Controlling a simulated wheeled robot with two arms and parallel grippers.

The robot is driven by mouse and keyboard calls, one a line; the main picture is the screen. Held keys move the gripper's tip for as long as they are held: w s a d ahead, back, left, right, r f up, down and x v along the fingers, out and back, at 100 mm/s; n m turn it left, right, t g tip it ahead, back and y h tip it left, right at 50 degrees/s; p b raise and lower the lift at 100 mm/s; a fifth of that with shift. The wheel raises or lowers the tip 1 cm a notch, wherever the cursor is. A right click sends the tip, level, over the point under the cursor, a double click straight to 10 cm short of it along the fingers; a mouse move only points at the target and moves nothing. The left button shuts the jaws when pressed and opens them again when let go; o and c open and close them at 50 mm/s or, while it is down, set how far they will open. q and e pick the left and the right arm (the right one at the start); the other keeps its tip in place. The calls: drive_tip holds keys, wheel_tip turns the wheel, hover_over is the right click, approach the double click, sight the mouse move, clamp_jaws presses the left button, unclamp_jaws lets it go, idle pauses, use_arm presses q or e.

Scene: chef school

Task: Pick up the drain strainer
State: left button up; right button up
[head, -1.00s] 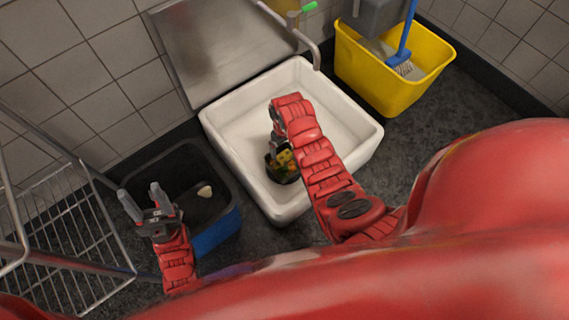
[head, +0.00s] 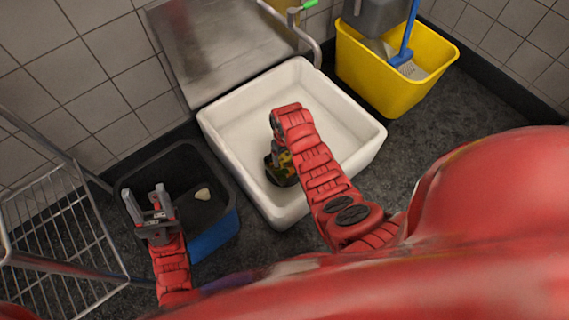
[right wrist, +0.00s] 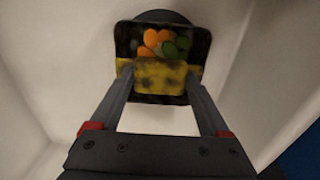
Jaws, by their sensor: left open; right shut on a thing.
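The drain strainer (head: 279,176) is a small dark basket with a yellow part, down in the white sink basin near its left front wall. In the right wrist view the strainer (right wrist: 122,43) holds orange and green scraps, and its worn yellow part lies between my fingers. My right gripper (right wrist: 160,76) is shut on this yellow part. In the head view the right gripper (head: 279,153) is partly hidden by my wrist. I cannot tell whether the strainer touches the basin floor. My left gripper (head: 145,195) is open and empty, above the dark bin.
The white sink (head: 354,155) has raised walls around the strainer. A dark bin (head: 218,177) with a pale scrap (head: 202,194) stands to its left, beside a wire rack (head: 60,235). A yellow bucket (head: 375,82) with a blue brush (head: 405,55) stands to the right. A tap (head: 312,43) overhangs the back.

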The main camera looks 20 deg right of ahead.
clamp_jaws()
drive_tip(key=shift+r, duration=0.1)
